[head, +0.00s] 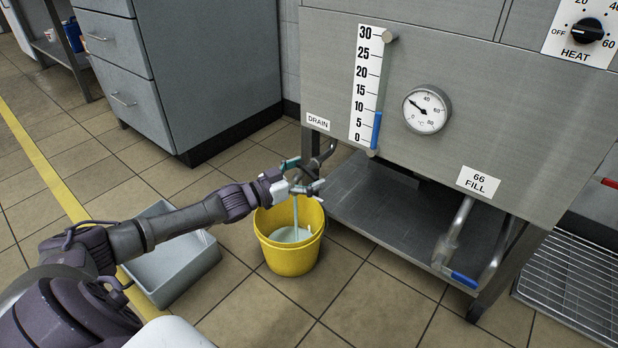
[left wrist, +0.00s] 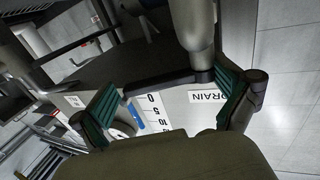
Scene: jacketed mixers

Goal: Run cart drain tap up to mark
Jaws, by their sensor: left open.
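The drain tap (head: 315,168) sticks out from the lower left of the steel cart, below a DRAIN label (head: 318,122). A pale stream (head: 295,212) falls from it into a yellow bucket (head: 290,258) holding pale liquid. My left gripper (head: 303,176) is at the tap. In the left wrist view, its teal-padded fingers (left wrist: 168,106) are open on either side of the tap's dark lever (left wrist: 165,82); contact is unclear. The level gauge (head: 367,85) has a 0 to 30 scale, with blue (head: 377,130) reaching a little above 5. My right gripper is not in view.
A grey tub (head: 170,262) stands on the floor left of the bucket, under my left arm. The cart has a dial thermometer (head: 426,110), a HEAT knob (head: 587,31) and a blue-handled FILL valve (head: 455,265). A grey drawer cabinet (head: 165,70) stands behind.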

